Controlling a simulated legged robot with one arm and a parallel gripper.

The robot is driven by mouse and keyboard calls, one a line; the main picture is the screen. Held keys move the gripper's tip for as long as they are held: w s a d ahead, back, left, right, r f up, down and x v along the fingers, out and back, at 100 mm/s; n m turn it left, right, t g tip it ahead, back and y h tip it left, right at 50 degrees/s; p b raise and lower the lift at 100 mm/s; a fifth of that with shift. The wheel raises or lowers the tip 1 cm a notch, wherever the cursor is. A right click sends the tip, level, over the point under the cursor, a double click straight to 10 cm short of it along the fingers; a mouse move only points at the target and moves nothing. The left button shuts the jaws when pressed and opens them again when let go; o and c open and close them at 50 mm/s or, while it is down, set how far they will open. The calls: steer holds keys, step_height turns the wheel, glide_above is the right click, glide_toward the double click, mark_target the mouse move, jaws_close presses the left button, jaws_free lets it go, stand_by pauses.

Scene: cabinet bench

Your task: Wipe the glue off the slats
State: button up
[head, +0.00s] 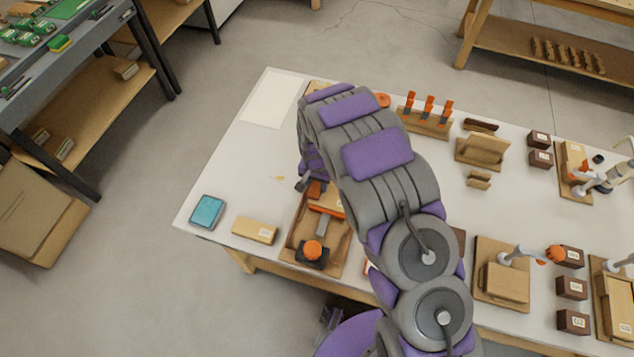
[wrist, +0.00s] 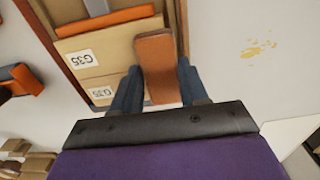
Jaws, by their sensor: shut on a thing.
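My gripper (wrist: 160,92) is shut on an orange-brown block (wrist: 157,60), one dark finger on each side. In the head view the block (head: 316,189) shows at my gripper (head: 307,185), over the upper part of a wooden tray or frame (head: 289,237). Light wooden pieces with G35 labels (wrist: 107,52) lie in this frame, left of the block; they may be the slats. Yellowish spots like glue (wrist: 258,48) lie on the white bench right of the block; they also show in the head view (head: 279,178). Whether the block touches anything is unclear.
An orange-and-black clamp (head: 314,250) lies on the frame. A teal pad (head: 207,211) and a wooden block (head: 255,230) are to its left. Orange-topped tools (head: 428,108) stand in a rack. My arm hides the bench middle; the bench's left part (head: 235,165) is mostly clear.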

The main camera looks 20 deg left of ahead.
mark_target(335, 195)
steer(key=shift+d, duration=0.2)
steer(key=shift+d+f+p, duration=0.1)
steer(key=shift+d+p, duration=0.2)
steer(key=shift+d, duration=1.7)
steer(key=shift+w+d, duration=0.2)
steer(key=shift+d, duration=0.85)
steer(key=shift+d, duration=0.15)
steer(key=shift+d, duration=1.95)
steer(key=shift+a, duration=0.15)
steer(key=shift+a+p, duration=0.35)
steer(key=shift+a, duration=1.7)
